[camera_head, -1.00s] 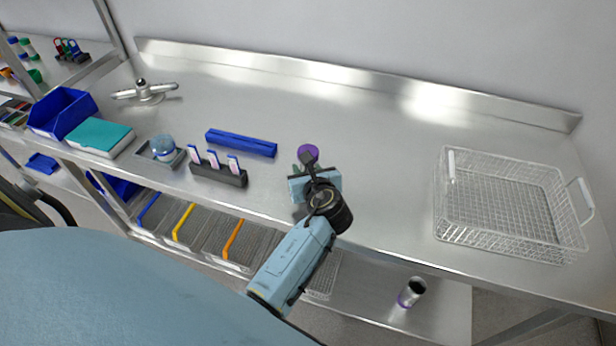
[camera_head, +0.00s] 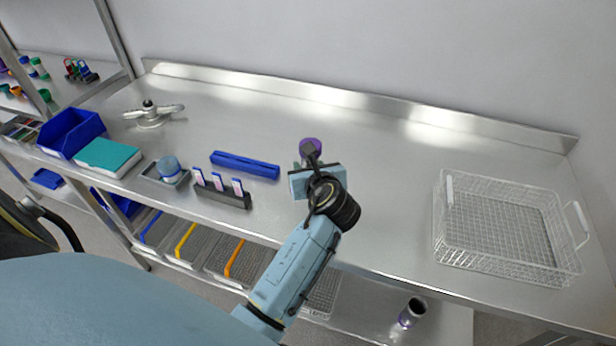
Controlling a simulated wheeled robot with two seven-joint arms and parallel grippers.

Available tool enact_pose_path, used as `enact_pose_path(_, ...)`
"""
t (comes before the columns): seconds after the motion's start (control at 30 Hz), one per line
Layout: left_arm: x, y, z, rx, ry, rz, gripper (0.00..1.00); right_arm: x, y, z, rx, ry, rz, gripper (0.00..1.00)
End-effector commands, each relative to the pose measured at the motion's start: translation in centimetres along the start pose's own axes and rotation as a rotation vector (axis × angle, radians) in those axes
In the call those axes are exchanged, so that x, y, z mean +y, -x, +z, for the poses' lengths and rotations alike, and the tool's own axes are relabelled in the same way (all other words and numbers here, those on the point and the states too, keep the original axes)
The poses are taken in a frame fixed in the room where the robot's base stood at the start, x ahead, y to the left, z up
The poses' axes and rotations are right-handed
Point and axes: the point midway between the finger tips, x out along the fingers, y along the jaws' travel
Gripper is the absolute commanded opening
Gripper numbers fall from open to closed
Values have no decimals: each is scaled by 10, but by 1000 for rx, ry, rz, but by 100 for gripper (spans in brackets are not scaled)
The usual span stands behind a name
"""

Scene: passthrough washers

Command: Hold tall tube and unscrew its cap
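The tall tube (camera_head: 311,145) shows by its purple cap, just beyond my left gripper (camera_head: 313,163). Most of the tube is hidden behind the gripper's blue-grey hand. The gripper appears shut on it, though the fingertips are largely covered. The hand is over the middle of the steel bench, towards its front edge, and the arm reaches up from the lower left. The purple cap is on the side away from me. My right gripper is not in view.
Left of the gripper are a blue rack (camera_head: 244,165), a dark holder (camera_head: 222,197) with three white-and-blue pieces and a grey tray (camera_head: 150,174). A wire basket (camera_head: 436,222) stands at right. A purple-banded cylinder (camera_head: 412,313) is below the bench. The bench centre-right is clear.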

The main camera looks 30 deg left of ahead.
Motion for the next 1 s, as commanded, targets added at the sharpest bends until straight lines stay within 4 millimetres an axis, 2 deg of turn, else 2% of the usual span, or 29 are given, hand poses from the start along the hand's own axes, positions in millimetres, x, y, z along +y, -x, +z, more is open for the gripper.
enact_pose_path(0.1,0,4,9,-1,2,-1,2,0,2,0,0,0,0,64)
enact_pose_path(0.37,0,4,10,-1,0,-1,2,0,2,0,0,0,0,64)
enact_pose_path(0.4,0,4,10,-1,0,-1,28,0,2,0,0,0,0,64)
enact_pose_path(0.63,0,4,10,-1,1,0,0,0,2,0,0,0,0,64)
enact_pose_path(1.0,0,4,11,-2,0,-3,0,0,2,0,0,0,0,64)
